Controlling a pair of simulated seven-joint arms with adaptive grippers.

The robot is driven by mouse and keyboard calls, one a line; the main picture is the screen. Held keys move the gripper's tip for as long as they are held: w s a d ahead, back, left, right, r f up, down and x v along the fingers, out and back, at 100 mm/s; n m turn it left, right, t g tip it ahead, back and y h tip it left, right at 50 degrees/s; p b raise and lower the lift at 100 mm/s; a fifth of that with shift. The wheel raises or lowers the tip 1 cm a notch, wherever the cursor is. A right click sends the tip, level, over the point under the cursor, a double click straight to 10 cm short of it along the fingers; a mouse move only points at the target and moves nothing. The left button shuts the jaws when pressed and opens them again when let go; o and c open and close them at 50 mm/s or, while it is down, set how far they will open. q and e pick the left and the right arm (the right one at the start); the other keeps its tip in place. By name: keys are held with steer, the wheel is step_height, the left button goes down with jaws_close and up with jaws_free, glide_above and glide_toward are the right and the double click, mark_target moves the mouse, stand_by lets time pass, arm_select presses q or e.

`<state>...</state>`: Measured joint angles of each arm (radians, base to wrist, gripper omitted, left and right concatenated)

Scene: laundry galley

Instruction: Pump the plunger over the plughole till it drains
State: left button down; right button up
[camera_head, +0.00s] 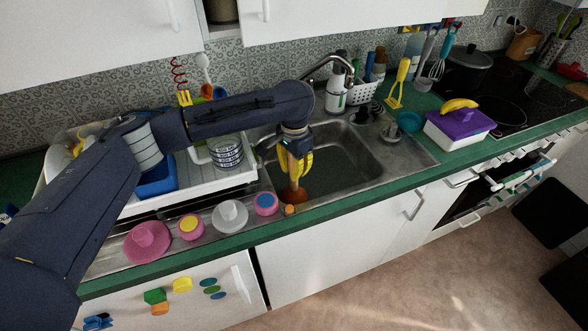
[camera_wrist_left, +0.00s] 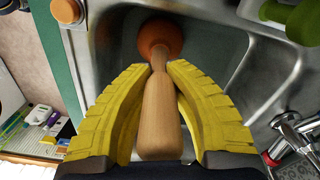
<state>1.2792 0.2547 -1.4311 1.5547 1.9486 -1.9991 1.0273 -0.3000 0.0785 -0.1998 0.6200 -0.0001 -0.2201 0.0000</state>
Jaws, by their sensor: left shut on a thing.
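My left gripper (camera_head: 298,166) has yellow fingers and is shut on the wooden handle of the plunger. In the left wrist view the gripper (camera_wrist_left: 166,70) closes around the plunger's handle (camera_wrist_left: 161,115). The plunger's orange-brown rubber cup (camera_head: 293,195) points down inside the sink (camera_head: 345,181), near its left front corner. The cup also shows in the left wrist view (camera_wrist_left: 161,38), against the grey basin. The plughole is not visible, and I cannot tell whether the cup touches the basin floor. The right gripper is not in view.
Pink and white cups and saucers (camera_head: 147,241) line the steel drainer left of the sink. A white dish rack (camera_head: 225,180) stands behind them. The tap (camera_head: 331,62) arches over the sink's back edge. A purple-lidded box (camera_head: 460,123) with a banana stands to the right.

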arm_select(q)
steer(key=shift+f, duration=0.4)
stand_by(0.8)
steer(key=shift+r, duration=0.45)
steer(key=shift+f, duration=0.45)
stand_by(1.1)
steer(key=shift+r, duration=0.45)
steer(key=shift+f, duration=0.6)
stand_by(0.7)
steer(key=shift+r, duration=0.15)
steer(key=shift+r, duration=0.45)
